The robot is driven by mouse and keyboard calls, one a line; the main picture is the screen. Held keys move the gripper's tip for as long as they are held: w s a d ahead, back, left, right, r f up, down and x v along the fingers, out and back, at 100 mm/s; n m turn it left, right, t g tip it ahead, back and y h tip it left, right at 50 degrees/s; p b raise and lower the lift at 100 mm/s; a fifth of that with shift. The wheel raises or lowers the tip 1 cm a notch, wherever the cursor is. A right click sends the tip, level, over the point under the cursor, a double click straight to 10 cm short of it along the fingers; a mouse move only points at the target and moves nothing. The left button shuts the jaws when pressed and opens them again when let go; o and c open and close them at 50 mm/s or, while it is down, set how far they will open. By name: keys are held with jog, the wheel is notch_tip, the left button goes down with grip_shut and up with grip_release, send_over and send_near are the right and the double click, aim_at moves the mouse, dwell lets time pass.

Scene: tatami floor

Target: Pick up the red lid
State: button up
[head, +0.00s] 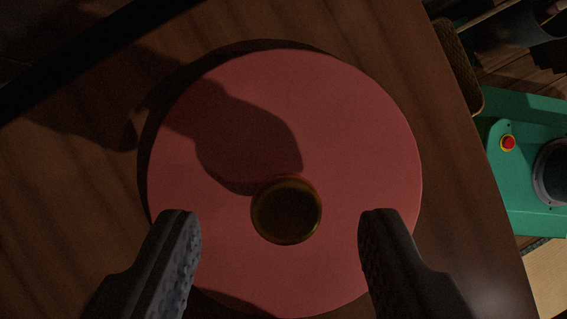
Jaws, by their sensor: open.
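The red lid (345,130) is a large flat round disc in the middle of the head view, lying on a dark wooden surface. A round dark brown knob (286,211) with a lighter rim stands on it, below the middle of the disc in the picture. My gripper (280,218) is open, with one dark textured finger to the left of the knob and one to the right. Both fingers overlap the lower part of the lid in the picture and are apart from the knob. How high the fingertips are above the lid is hard to tell.
The dark wooden surface (60,215) ends at a slanting edge on the right. Beyond that edge are my green base with a red button, and a piece of pale floor (549,285) at the bottom right. A dark bar crosses the top left corner. Shadows fall across the lid.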

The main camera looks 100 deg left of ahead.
jog(key=shift+x, duration=1.05)
grip_shut()
jog(key=shift+r, duration=0.1)
jog(key=shift+r+b, duration=0.4)
jog(key=shift+r, duration=1.15)
jog(key=shift+s+r+b, duration=0.15)
jog(key=shift+b, duration=0.45)
